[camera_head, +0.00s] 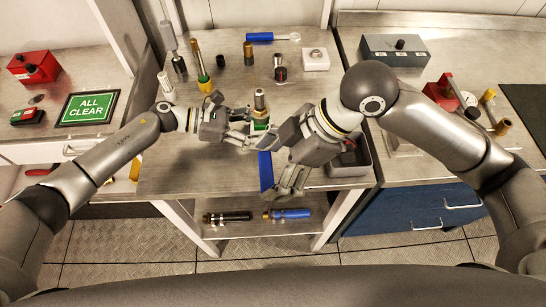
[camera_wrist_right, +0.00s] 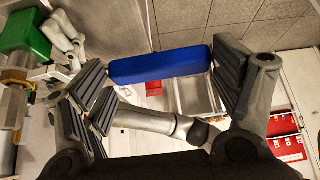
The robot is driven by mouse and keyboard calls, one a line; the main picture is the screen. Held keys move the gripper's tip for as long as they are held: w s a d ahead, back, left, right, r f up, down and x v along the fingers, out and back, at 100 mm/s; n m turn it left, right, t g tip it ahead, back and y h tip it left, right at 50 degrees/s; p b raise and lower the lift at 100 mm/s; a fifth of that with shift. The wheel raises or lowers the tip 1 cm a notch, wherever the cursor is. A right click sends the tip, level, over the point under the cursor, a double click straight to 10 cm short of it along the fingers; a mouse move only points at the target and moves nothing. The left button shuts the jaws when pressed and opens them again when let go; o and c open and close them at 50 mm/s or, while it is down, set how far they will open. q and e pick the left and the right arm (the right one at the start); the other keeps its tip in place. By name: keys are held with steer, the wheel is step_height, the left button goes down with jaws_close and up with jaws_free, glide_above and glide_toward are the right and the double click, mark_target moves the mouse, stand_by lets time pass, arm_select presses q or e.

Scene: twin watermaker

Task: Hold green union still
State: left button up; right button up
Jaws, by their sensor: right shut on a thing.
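The green union (camera_head: 260,125) stands on the middle table with a metal fitting above it. It also shows at the left edge of the right wrist view (camera_wrist_right: 24,33), with brass and metal parts in line. My left gripper (camera_head: 242,131) is right beside the union, its fingers at the union's left side. Whether they touch or grip it cannot be told. My right gripper (camera_head: 290,183) is at the table's front edge, shut on a blue bar-shaped handle (camera_head: 265,168). The handle spans between its fingers in the right wrist view (camera_wrist_right: 160,65).
A grey tray (camera_head: 365,165) lies right of my right gripper. Several fittings stand at the back of the table, with a blue-handled tool (camera_head: 262,37) and a white block (camera_head: 315,59). A black tool (camera_head: 228,217) and a blue tool (camera_head: 287,213) lie on the lower shelf.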

arm_select(q)
steer(key=o, duration=1.6)
steer(key=v, duration=1.2)
